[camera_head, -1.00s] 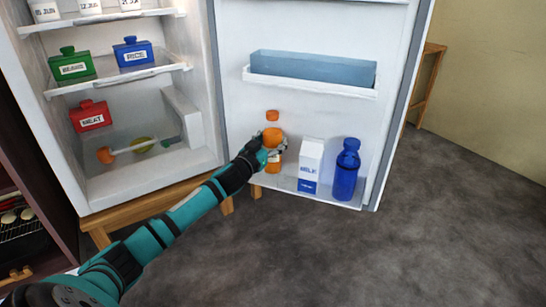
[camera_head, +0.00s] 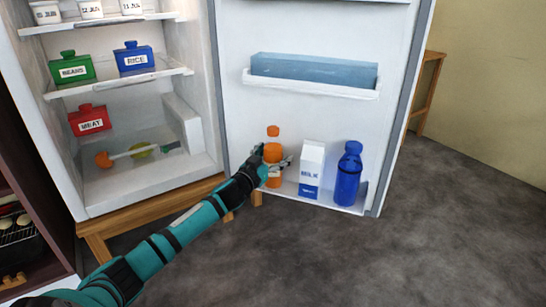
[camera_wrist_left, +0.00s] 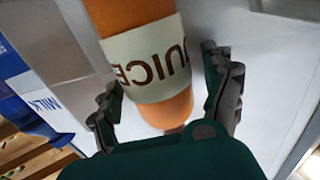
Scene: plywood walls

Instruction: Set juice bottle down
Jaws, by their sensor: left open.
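The orange juice bottle (camera_head: 273,152) with an orange cap stands upright at the left end of the fridge door's bottom shelf (camera_head: 322,203). My left gripper (camera_head: 276,168) is at the bottle's lower half, with its fingers around it. In the left wrist view the bottle (camera_wrist_left: 165,105), with a pale label reading JUICE, lies between the two spread fingers of the gripper (camera_wrist_left: 168,100). Gaps show beside the bottle, so the fingers are open. My right gripper is not in view.
A milk carton (camera_head: 311,169) and a blue bottle (camera_head: 348,174) stand to the right on the same shelf. A blue bin (camera_head: 314,71) sits in the door shelf above. The fridge interior at left holds labelled containers, such as the red meat box (camera_head: 87,120).

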